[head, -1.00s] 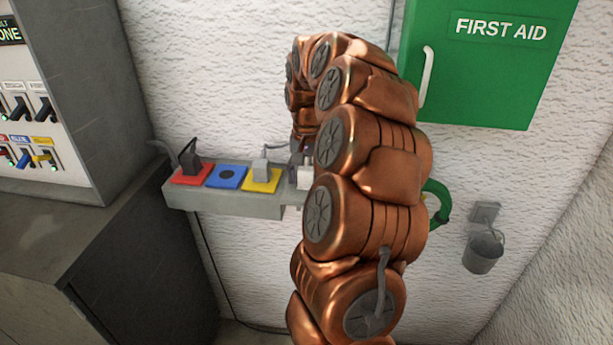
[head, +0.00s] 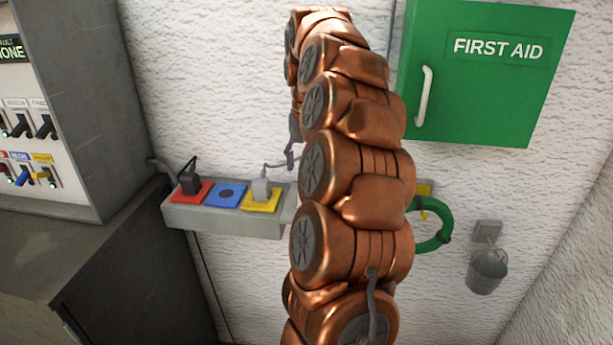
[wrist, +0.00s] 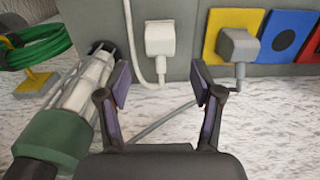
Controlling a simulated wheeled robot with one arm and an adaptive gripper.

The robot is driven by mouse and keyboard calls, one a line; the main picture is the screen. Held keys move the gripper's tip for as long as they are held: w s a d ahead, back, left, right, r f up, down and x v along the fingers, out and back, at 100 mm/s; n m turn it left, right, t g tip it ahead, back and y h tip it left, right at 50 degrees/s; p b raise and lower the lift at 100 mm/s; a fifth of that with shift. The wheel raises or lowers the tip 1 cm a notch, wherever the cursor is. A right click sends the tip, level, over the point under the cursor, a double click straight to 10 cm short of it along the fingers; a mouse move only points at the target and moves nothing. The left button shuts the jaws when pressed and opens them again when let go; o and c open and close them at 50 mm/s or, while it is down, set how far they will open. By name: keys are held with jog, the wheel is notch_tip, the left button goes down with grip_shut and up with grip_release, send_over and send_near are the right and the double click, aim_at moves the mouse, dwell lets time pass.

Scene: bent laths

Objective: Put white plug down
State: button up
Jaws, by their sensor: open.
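The white plug (wrist: 160,40) sits against the face of the grey socket strip in the wrist view. Its white cord curls below it in the picture. My gripper (wrist: 161,74) is open, with its two fingers spread on either side of the cord and apart from the plug. Nothing is between the fingers but the view of the cord and wall. In the head view my own arm hides the white plug, and only a small part of my gripper (head: 292,150) shows at the arm's left edge.
The grey strip (head: 225,222) carries red (head: 202,193), blue (head: 229,190) and yellow (head: 262,204) socket plates; a black plug and a grey plug (wrist: 237,45) occupy red and yellow. A green-and-white connector (wrist: 60,135) stands close left of my gripper. A bucket (head: 487,270) hangs at right.

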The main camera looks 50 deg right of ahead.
notch_tip(320, 180, up, 4)
jog(key=shift+f+b, duration=0.15)
jog(key=shift+b, duration=0.15)
jog(key=s+a+f+n, duration=0.3)
jog(key=a+n, duration=0.1)
jog(key=a, duration=0.7)
jog(key=s+a+f+n, duration=0.2)
jog(key=a+n, duration=0.1)
jog(key=a, duration=0.8)
jog(key=s+a+f+n, duration=0.1)
jog(key=s+a+f, duration=0.2)
jog(key=s, duration=0.3)
jog(key=s+a+f+n+g, duration=0.1)
jog(key=s+a+f, duration=0.3)
jog(key=s+f, duration=0.1)
jog(key=s+a+f+n, duration=0.2)
jog(key=s+a+f, duration=0.1)
jog(key=s, duration=0.4)
jog(key=shift+s+a+f+g, duration=0.3)
jog(key=shift+s+f+g, duration=0.1)
jog(key=shift+f, duration=0.4)
